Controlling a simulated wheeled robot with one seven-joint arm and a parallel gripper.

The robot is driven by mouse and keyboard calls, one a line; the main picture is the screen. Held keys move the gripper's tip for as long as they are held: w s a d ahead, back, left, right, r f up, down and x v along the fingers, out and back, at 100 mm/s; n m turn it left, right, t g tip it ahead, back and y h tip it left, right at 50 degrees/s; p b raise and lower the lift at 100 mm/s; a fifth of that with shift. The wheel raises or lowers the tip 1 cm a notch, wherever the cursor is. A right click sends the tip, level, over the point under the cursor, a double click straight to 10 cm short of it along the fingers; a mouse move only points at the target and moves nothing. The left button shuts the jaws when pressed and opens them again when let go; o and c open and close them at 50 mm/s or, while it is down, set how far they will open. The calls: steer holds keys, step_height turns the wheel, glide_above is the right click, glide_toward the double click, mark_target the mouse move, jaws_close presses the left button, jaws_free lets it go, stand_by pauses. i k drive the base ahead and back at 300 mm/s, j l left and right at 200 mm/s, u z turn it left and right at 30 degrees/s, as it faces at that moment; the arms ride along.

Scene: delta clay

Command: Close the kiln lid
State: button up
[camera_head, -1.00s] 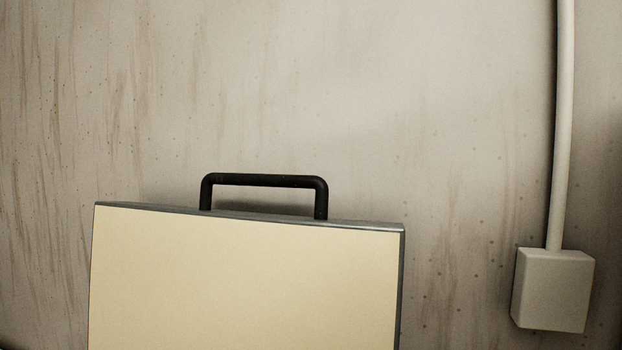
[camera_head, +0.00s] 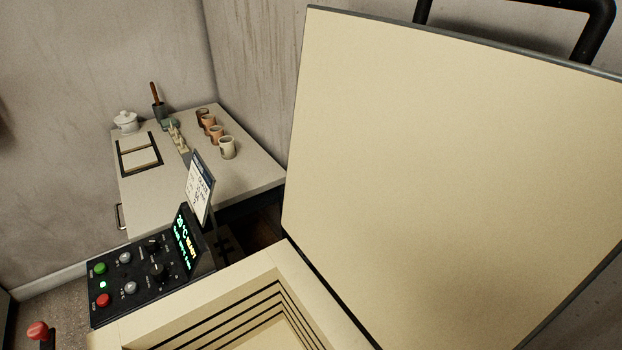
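The kiln lid (camera_head: 450,170) stands raised, a large cream panel with a thin grey edge, filling the right half of the view. Its black bar handle (camera_head: 597,30) shows at the top right, partly cut off by the frame. The kiln body (camera_head: 150,318) is below, with its pale rim and a stepped, dark-lined chamber open at the bottom of the view. The lid meets the kiln along its back edge. My gripper is not in view.
A black control panel (camera_head: 135,285) with buttons, knobs and a lit display sits left of the kiln. A card (camera_head: 199,188) stands behind it. A side table (camera_head: 250,178) holds several cups and a lidded white pot (camera_head: 126,121). A red knob (camera_head: 38,331) shows at bottom left.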

mark_target(454, 190)
steer(key=l+u, duration=0.15)
steer(key=u, duration=0.35)
steer(key=k+l+u, duration=0.1)
steer(key=u, duration=0.4)
steer(key=j+z, duration=0.1)
steer(key=j, duration=0.45)
steer(key=k+j, duration=0.15)
steer(key=j, duration=0.4)
steer(key=z, duration=0.05)
